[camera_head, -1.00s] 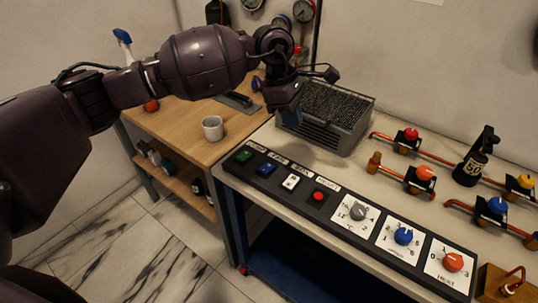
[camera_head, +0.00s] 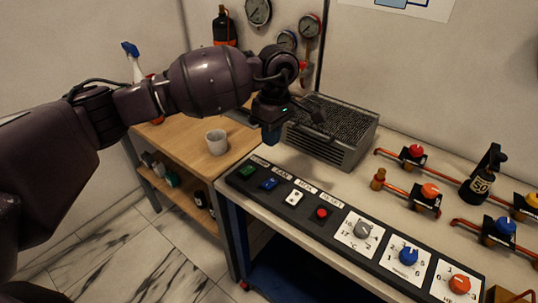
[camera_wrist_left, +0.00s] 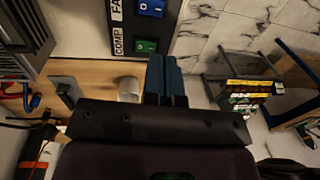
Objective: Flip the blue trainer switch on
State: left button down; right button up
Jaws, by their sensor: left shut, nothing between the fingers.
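The blue rocker switch (camera_head: 269,184) sits on the black front panel, between a green switch (camera_head: 247,171) and a white one (camera_head: 294,197). In the left wrist view the blue switch (camera_wrist_left: 151,8) shows at the top edge, partly cut off, with the green switch (camera_wrist_left: 145,46) nearer. I cannot tell which way the blue rocker is tipped. My left gripper (camera_head: 271,138) is shut and empty, fingers pointing down, above and behind the switch row and apart from it. Its blue fingers (camera_wrist_left: 166,62) show in the left wrist view, beside the green switch in the picture. My right gripper is not in view.
A red button (camera_head: 321,213) and grey, blue and orange dials continue along the panel to the right. A grey mesh-topped box (camera_head: 335,130) stands close behind the gripper. A white cup (camera_head: 216,142) is on the wooden bench at left. Copper pipes with valves lie at right.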

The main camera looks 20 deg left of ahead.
aim_at(270, 182)
pick_arm(q)
jog(key=f, duration=0.4)
jog(key=s+f, duration=0.1)
jog(key=f, duration=0.8)
jog(key=shift+s+a, duration=0.25)
jog(key=shift+s+f+t, duration=0.1)
jog(key=shift+f+t, duration=0.2)
jog(key=shift+b, duration=0.3)
jog(key=shift+w+d+r, duration=0.15)
jog(key=shift+w, duration=0.55)
jog(key=shift+r, duration=0.15)
